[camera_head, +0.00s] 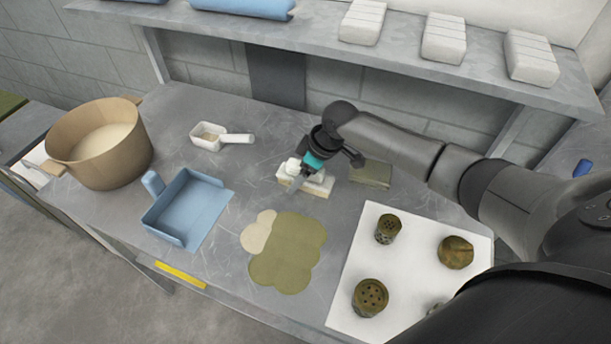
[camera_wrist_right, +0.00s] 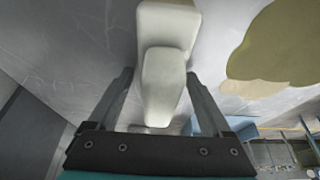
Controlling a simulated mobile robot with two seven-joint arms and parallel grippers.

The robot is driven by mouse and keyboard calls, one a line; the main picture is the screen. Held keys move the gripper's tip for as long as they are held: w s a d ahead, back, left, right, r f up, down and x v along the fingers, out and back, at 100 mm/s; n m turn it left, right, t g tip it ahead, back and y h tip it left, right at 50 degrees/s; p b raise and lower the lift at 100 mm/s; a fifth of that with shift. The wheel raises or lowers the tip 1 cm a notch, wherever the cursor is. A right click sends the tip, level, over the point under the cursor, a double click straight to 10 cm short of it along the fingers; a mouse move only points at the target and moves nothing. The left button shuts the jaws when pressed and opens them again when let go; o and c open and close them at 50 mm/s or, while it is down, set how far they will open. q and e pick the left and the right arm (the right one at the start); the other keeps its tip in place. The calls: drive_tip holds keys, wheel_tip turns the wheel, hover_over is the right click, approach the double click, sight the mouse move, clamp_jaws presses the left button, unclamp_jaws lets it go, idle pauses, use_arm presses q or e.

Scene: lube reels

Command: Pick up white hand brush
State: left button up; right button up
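The white hand brush (camera_head: 318,187) lies on the grey metal table, a white block with a beige lower edge and a raised grip. In the right wrist view, the brush (camera_wrist_right: 166,25) runs up the middle, its rounded grip pointing toward my gripper. My right gripper (camera_head: 297,176) is over the brush, pointing down at it. In the wrist view its two fingers (camera_wrist_right: 160,76) stand apart on either side of the grip, with visible gaps. My left gripper is not in view.
A white scoop (camera_head: 207,136) and blue dustpan (camera_head: 190,208) lie left of the brush. A large tan pot (camera_head: 100,150) stands far left. A white mat (camera_head: 400,285) holds several parts. A shelf (camera_head: 300,38) overhangs behind.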

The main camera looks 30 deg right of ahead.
clamp_jaws()
idle(0.5)
drive_tip(key=shift+r, duration=0.15)
drive_tip(key=shift+r, duration=0.25)
drive_tip(key=r, duration=0.3)
drive_tip(key=shift+s+a+p, duration=0.25)
drive_tip(key=shift+a+p, duration=0.05)
drive_tip(key=shift+p, duration=0.05)
drive_tip(key=s+a, duration=0.3)
drive_tip(key=a, duration=0.1)
drive_tip(key=s+a, duration=0.4)
drive_tip(key=s+a+p, duration=0.1)
drive_tip(key=s+a, duration=0.3)
drive_tip(key=a, duration=0.1)
drive_tip(key=shift+s+f, duration=0.1)
drive_tip(key=shift+s, duration=0.15)
